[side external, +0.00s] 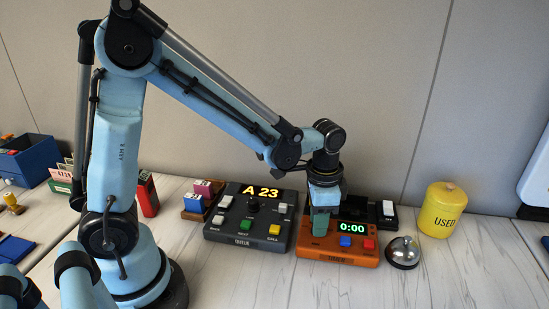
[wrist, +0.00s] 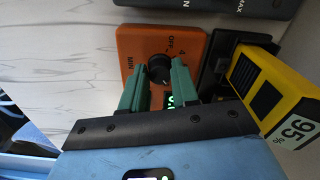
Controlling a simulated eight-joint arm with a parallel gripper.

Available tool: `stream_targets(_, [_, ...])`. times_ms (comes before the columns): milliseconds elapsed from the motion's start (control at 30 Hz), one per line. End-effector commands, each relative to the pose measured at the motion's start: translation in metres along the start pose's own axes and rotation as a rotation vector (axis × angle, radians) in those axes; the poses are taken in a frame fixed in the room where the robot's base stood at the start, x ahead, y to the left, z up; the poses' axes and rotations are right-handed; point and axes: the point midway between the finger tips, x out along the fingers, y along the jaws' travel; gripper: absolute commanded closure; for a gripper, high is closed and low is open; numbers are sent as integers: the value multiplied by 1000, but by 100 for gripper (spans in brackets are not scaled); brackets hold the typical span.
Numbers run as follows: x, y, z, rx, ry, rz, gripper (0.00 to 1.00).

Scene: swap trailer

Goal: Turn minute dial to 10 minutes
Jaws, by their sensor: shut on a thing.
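The orange timer (side external: 335,257) sits on the light table and its green display (side external: 351,227) reads 0:00. It also shows in the wrist view (wrist: 135,43), with MIN and OFF lettered on its face. The black minute dial (wrist: 159,68) stands on that face. My gripper (side external: 320,232) is lowered over the left part of the timer. Its two green fingers (wrist: 158,88) are on either side of the dial and shut on it. In the side view the fingers hide the dial. In the wrist view they cover most of the display.
The timer has a blue button (side external: 345,242) and a red button (side external: 369,244). A dark queue console (side external: 225,232) reading A 23 stands close on the left. A silver bell (side external: 403,253) and a yellow USED canister (side external: 446,209) stand right. The front table is clear.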

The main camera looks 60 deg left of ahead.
Motion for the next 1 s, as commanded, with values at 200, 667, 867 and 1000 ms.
stream_targets(200, [-1,0,0,165,-1,1,100])
stream_targets(667, [-1,0,0,333,-1,1,100])
stream_targets(867, [0,0,0,345,-1,1,100])
stream_targets(1000, [0,0,0,345,-1,1,100])
